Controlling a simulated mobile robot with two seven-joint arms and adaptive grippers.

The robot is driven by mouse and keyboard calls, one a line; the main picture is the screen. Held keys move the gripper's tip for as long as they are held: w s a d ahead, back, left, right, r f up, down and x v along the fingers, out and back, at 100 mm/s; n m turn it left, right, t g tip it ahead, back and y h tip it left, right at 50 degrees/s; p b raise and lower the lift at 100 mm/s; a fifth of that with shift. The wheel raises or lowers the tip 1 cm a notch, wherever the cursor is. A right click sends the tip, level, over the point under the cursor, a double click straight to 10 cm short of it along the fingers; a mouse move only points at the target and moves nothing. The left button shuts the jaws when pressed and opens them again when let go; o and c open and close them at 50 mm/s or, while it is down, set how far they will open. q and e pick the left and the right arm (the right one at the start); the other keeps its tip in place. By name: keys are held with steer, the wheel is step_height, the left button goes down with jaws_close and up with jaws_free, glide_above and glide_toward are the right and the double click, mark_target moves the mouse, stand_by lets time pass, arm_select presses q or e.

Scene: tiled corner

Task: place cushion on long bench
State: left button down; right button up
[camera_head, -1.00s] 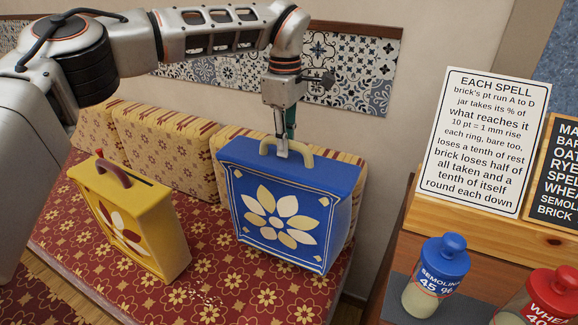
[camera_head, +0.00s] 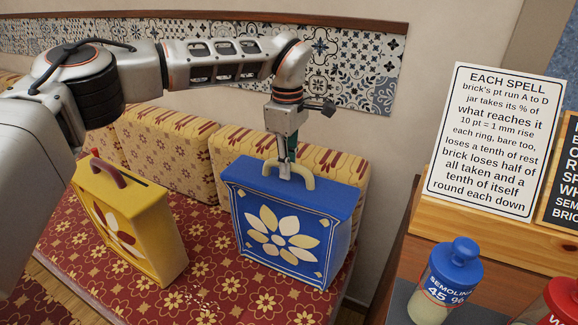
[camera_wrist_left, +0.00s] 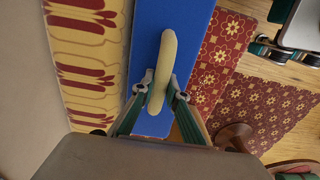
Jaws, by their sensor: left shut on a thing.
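The long bench (camera_head: 215,260) has a red seat with a gold flower pattern. Cream and red patterned cushions (camera_head: 172,150) stand along its back against the wall; one (camera_head: 345,165) is partly hidden behind a blue case (camera_head: 250,203) with a cream flower. My left gripper (camera_head: 284,171) is shut on the case's cream handle (camera_head: 303,170). The left wrist view also shows the handle (camera_wrist_left: 162,60) between the two fingers. The case is upright over the bench's right end; I cannot tell whether it touches the seat. A gripper-like part (camera_wrist_left: 290,45), perhaps my right gripper, shows there at the top right.
A yellow case (camera_head: 150,230) with a brown handle stands on the bench left of the blue one. At right, a wooden counter holds a white sign (camera_head: 490,140), a blue-lidded jar (camera_head: 450,275) and a red jar (camera_head: 555,305). Bare seat shows between the cases.

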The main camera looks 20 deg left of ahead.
arm_select(q)
steer(key=shift+r, duration=0.15)
arm_select(e)
steer(key=shift+w+r, duration=0.35)
steer(key=shift+w, duration=0.05)
arm_select(q)
steer(key=c, duration=2.1)
jaws_free()
steer(key=shift+o, duration=0.4)
step_height(320, 180, up, 6)
steer(key=shift+r+p, duration=0.1)
steer(key=shift+p, duration=0.5)
step_height(320, 180, up, 6)
steer(key=shift+s+f+p, duration=0.1)
steer(key=shift+p, duration=0.35)
arm_select(e)
steer(key=shift+s+d+f, duration=0.35)
steer(key=shift+s+d, duration=0.05)
steer(key=shift+s, duration=0.15)
steer(key=shift+a+r, duration=0.15)
